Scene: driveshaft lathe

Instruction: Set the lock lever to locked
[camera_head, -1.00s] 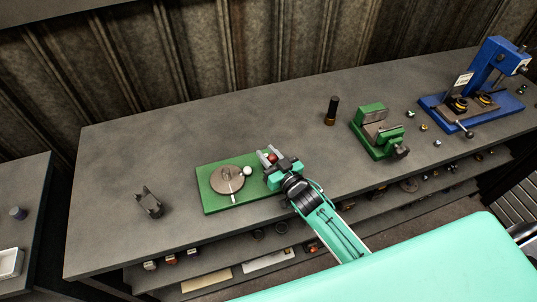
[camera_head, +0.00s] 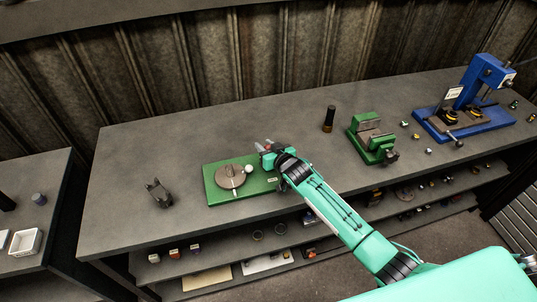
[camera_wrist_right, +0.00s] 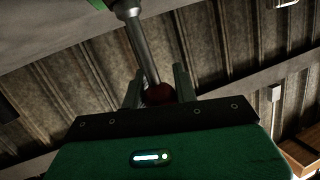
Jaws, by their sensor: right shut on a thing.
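The lock lever shows in the right wrist view as a metal rod (camera_wrist_right: 140,45) with a dark red ball knob (camera_wrist_right: 158,95). My right gripper (camera_wrist_right: 159,82) is shut on the knob, one finger on each side. In the head view the right gripper (camera_head: 269,147) is at the back right of the green base plate (camera_head: 214,190). There my gripper and wrist hide most of the lever. A round grey disc (camera_head: 228,178) with a handle and a white ball (camera_head: 249,169) sits on the plate. My left gripper is not in view.
A dark bracket (camera_head: 159,194) stands left of the plate. A black cylinder (camera_head: 328,119), a green vise (camera_head: 371,140) and a blue press (camera_head: 467,118) stand to the right. The bench (camera_head: 220,125) is clear behind the plate. Shelves with small parts lie below it.

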